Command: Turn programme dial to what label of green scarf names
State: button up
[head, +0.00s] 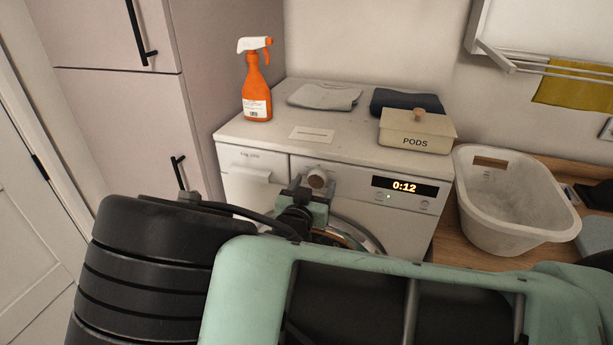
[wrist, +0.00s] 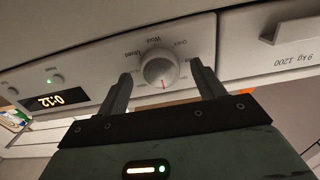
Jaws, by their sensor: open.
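The programme dial (wrist: 160,70) is a round pale knob on the washing machine's front panel, with a red mark pointing toward my gripper's side in the wrist view. Small labels ring it; one seems to read "Wool", the others are too small to read surely. In the head view the dial (head: 317,180) shows just above my gripper (head: 304,193). My gripper (wrist: 161,84) is open, one finger on each side of the dial; I cannot tell whether they touch it. No clearly green scarf and no scarf label show.
The washing machine (head: 350,152) bears an orange spray bottle (head: 257,90), folded grey (head: 325,96) and navy (head: 407,101) cloths, a white card (head: 311,133) and a PODS box (head: 416,130). Its display (head: 404,187) reads 0:12. A white basket (head: 515,205) and a rack with a mustard cloth (head: 575,88) are right.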

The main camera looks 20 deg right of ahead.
jog(key=shift+w+d, duration=0.15)
jog(key=shift+w, duration=0.05)
jog(key=c, duration=1)
jog(key=shift+f+m+b, duration=0.15)
jog(key=shift+m+b, duration=0.15)
jog(key=shift+b, duration=0.2)
